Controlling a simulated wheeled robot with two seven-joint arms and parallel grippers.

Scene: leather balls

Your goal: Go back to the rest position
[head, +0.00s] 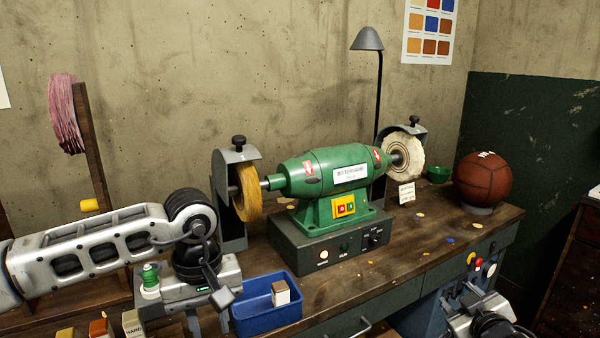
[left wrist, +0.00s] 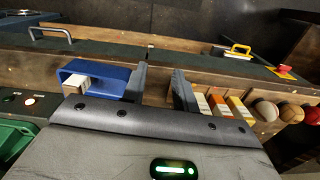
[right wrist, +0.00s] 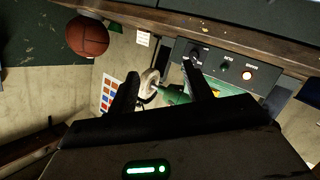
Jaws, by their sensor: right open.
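My left gripper (left wrist: 160,82) points down over the front left of the workbench. In the left wrist view its two fingers stand apart with nothing between them, close to a blue bin. In the head view its fingertips are partly cut off at the bottom edge. My right gripper (right wrist: 163,80) is open and empty. In the head view only part of it shows, low at the right, in front of the bench edge. A brown leather ball (head: 483,178) sits on a ring stand at the bench's right end; it also shows in the right wrist view (right wrist: 88,37).
A green polishing machine (head: 325,172) with two wheels stands mid-bench. Several labelled blocks (left wrist: 220,106) and small balls (left wrist: 290,112) stand near the left gripper. A black lamp (head: 367,42) rises behind.

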